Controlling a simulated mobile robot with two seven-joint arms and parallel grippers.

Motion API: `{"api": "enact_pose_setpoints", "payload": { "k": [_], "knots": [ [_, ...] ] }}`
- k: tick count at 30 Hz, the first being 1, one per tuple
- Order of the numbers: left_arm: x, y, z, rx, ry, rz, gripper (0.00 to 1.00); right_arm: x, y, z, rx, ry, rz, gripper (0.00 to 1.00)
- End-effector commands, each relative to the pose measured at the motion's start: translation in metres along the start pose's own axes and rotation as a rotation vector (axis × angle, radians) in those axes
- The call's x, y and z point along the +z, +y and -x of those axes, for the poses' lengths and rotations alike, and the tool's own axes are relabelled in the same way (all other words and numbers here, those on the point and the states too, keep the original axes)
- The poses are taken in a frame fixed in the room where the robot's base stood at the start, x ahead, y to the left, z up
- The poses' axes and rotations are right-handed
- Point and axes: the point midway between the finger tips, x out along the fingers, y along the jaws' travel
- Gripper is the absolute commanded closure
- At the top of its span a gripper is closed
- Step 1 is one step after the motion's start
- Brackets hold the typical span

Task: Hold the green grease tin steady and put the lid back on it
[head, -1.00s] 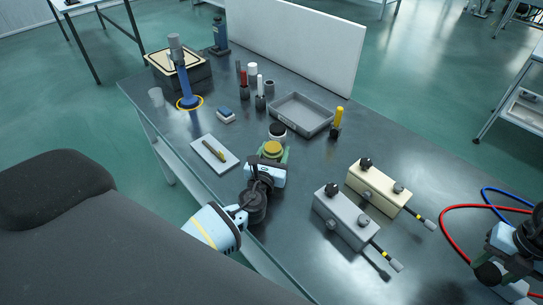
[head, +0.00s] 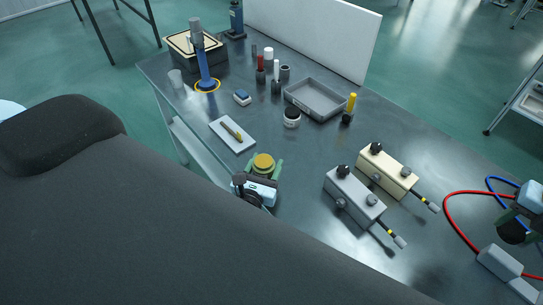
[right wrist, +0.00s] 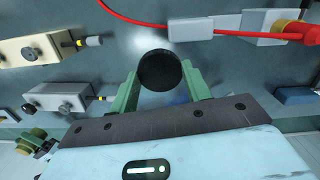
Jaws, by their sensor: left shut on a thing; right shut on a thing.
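A tin with a round mustard-yellow top (head: 263,159) is clamped between the green fingers of my left gripper (head: 265,167), near the front table edge. Its side is mostly hidden by the fingers, so I cannot tell its body colour or whether it touches the table. My right gripper (head: 515,226) is at the far right of the head view, well apart from the tin. It is shut on a round black disc (right wrist: 159,70), which looks like the lid and sits between the fingertips in the right wrist view.
A white jar with a black top (head: 291,117) stands behind the tin. A white pad with a tool (head: 233,134) lies left. A grey tray (head: 315,99) is behind. Grey (head: 353,196) and cream (head: 388,172) switch boxes stand between my grippers. Red hose (head: 452,228) loops at right.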

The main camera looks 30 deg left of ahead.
Motion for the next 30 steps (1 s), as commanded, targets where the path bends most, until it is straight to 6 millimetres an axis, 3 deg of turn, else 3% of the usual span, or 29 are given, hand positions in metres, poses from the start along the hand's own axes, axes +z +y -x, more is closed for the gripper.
{"api": "enact_pose_setpoints", "payload": {
  "k": [14,15,24,30],
  "knots": [
    [0.0021,0.0009,0.0059,0.0,-0.003,0.001,0.76,0.0002,-0.0001,0.0005,0.0,-0.001,0.0,0.76],
    [0.0021,0.0009,0.0059,0.0,-0.003,0.001,0.48,0.0002,-0.0001,0.0005,0.0,-0.001,0.0,0.76],
    [0.0021,0.0008,0.0057,0.0,-0.003,0.001,0.87,0.0002,-0.0001,0.0005,0.0,-0.001,0.0,0.76],
    [0.0021,0.0008,0.0057,0.0,-0.003,0.001,0.88,0.0002,-0.0001,0.0005,0.0,-0.001,0.0,0.76]
  ]
}}
